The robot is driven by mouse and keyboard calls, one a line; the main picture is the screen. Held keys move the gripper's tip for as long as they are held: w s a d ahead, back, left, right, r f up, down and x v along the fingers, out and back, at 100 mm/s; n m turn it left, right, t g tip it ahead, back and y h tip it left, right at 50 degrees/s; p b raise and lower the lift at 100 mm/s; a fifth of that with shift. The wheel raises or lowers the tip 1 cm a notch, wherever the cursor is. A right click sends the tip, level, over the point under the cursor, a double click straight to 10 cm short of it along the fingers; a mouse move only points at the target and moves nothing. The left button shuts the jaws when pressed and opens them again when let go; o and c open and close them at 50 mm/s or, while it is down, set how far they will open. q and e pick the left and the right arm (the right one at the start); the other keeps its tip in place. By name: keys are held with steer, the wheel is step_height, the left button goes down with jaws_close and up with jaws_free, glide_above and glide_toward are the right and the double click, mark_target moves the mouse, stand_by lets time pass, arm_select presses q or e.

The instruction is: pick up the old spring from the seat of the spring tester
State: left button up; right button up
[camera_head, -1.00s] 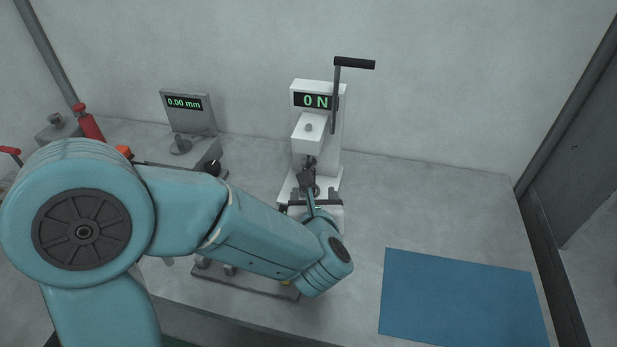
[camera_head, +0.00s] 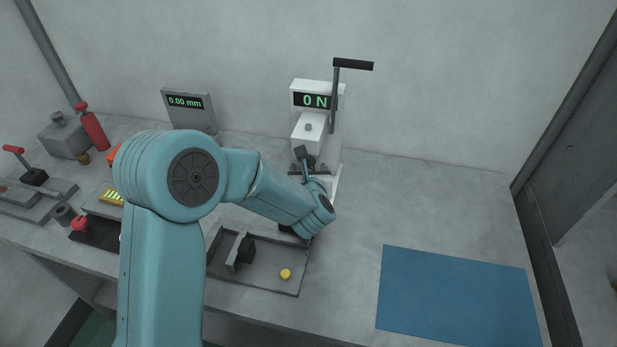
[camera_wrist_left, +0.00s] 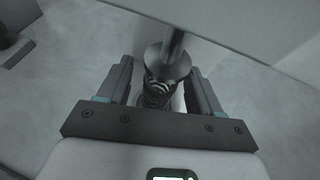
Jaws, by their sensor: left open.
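The white spring tester (camera_head: 318,128) stands at the back middle of the bench, its display reading 0 N. The dark coiled old spring (camera_wrist_left: 156,94) shows in the left wrist view under the round plunger disc (camera_wrist_left: 168,66). My left gripper (camera_wrist_left: 159,76) is open, with one finger on each side of the spring; I cannot tell whether either finger touches it. In the head view my left gripper (camera_head: 308,162) is at the front of the tester, and it and the arm hide the spring and seat. My right gripper is not in view.
A grey gauge (camera_head: 188,108) reading 0.00 mm stands left of the tester. A tray (camera_head: 265,278) with a yellow piece (camera_head: 286,274) lies in front. A blue mat (camera_head: 455,300) lies at the right. The tester's lever (camera_head: 352,64) rises above it.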

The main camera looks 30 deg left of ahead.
arm_select(q)
steer(key=c, duration=1)
steer(key=shift+c, duration=0.2)
